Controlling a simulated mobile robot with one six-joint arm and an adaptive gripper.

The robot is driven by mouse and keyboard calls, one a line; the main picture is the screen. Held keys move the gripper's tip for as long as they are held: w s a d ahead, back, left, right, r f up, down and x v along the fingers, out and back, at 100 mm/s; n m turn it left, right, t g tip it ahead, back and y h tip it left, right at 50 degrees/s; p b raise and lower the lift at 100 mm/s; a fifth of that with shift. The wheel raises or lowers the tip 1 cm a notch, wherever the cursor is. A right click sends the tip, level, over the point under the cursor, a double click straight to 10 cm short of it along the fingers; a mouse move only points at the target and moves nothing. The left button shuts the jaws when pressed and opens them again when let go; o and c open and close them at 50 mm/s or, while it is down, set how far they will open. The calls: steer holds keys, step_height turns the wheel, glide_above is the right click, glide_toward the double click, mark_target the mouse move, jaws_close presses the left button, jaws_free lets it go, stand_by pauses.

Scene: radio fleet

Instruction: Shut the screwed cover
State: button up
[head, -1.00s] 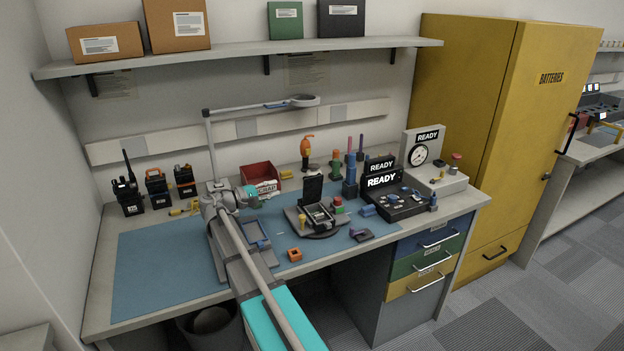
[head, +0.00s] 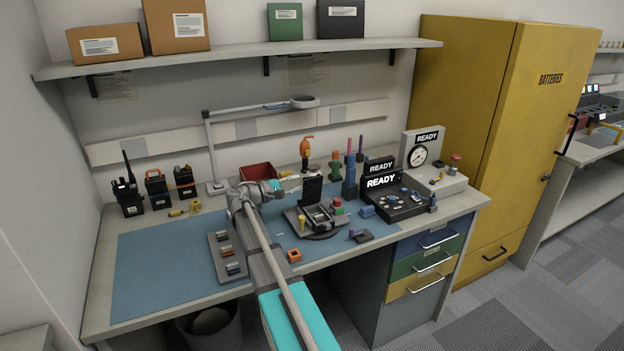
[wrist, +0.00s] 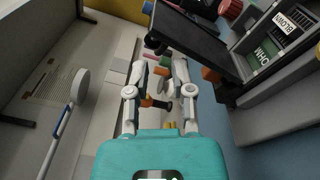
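The black cover (head: 311,188) stands upright, open, at the back of a small opened device (head: 319,215) in a grey holder on the bench. In the wrist view a dark flat panel (wrist: 200,42), which looks like this cover, lies to the upper right of the fingers. My gripper (head: 299,181) is beside the cover's left side in the head view. In the wrist view my gripper (wrist: 160,66) is open, with a gap between its fingers and nothing held. I cannot tell whether a finger touches the cover. The cover's screws are too small to make out.
A red bin (head: 257,171) is behind my arm. A grey tray (head: 226,250) with small parts lies left. The blue mat (head: 160,270) is clear at front left.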

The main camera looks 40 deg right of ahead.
steer(key=shift+s+d, duration=0.2)
steer(key=shift+d, duration=1.35)
steer(key=shift+s+d, duration=0.2)
steer(key=shift+d, duration=1.3)
steer(key=shift+c, duration=0.2)
jaws_close()
